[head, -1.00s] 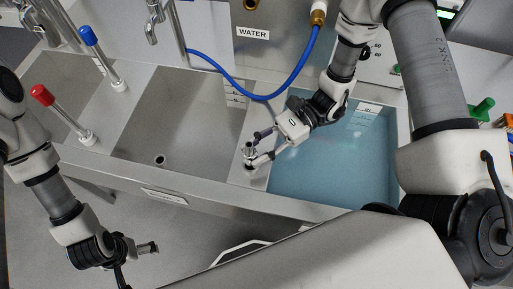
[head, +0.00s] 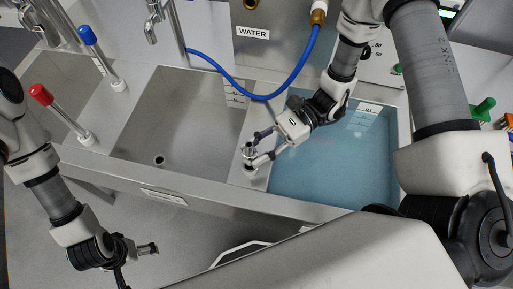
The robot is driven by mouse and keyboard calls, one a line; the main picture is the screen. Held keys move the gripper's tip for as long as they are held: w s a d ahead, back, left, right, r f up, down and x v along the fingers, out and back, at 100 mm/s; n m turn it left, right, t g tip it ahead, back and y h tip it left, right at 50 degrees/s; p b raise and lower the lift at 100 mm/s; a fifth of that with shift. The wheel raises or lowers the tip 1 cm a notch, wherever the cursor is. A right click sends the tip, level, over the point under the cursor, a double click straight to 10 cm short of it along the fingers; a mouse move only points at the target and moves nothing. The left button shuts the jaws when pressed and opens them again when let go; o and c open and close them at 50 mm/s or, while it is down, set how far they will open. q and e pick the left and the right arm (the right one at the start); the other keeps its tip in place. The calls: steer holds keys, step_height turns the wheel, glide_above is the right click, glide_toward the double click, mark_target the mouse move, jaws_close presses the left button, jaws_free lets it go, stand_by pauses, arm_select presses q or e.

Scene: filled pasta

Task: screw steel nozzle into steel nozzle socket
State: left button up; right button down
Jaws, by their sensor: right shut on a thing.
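The steel nozzle (head: 248,149) is a small shiny metal piece at the divider between the empty basin and the water-filled basin. My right gripper (head: 251,151) is shut on the nozzle, its two fingers on either side of it. The socket lies at or under the nozzle, on the steel divider (head: 252,180); the fingers and nozzle cover most of it, and I cannot tell how deep the nozzle sits. My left gripper (head: 147,249) hangs low at the left, in front of the sink edge, away from the nozzle; its jaws are too small to read.
The blue-water basin (head: 395,150) is right of the divider, the empty steel basin (head: 180,110) left. A blue hose (head: 240,93) loops behind my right gripper. Red-handled (head: 42,95) and blue-handled (head: 88,36) levers stand at the left. A WATER label (head: 253,32) is at the back.

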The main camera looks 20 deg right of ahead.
steer(key=shift+f+b, duration=1.25)
steer(key=shift+b, duration=0.05)
stand_by(0.9)
steer(key=shift+c, duration=2.4)
jaws_free()
steer(key=shift+d+r, duration=0.1)
steer(key=shift+w+d+r+p, duration=0.2)
steer(key=shift+d+p, duration=0.3)
steer(key=shift+d, duration=0.2)
steer(key=p+v, duration=0.2)
steer(key=v, duration=0.3)
steer(key=shift+d+f, duration=0.1)
steer(key=shift+d, duration=0.15)
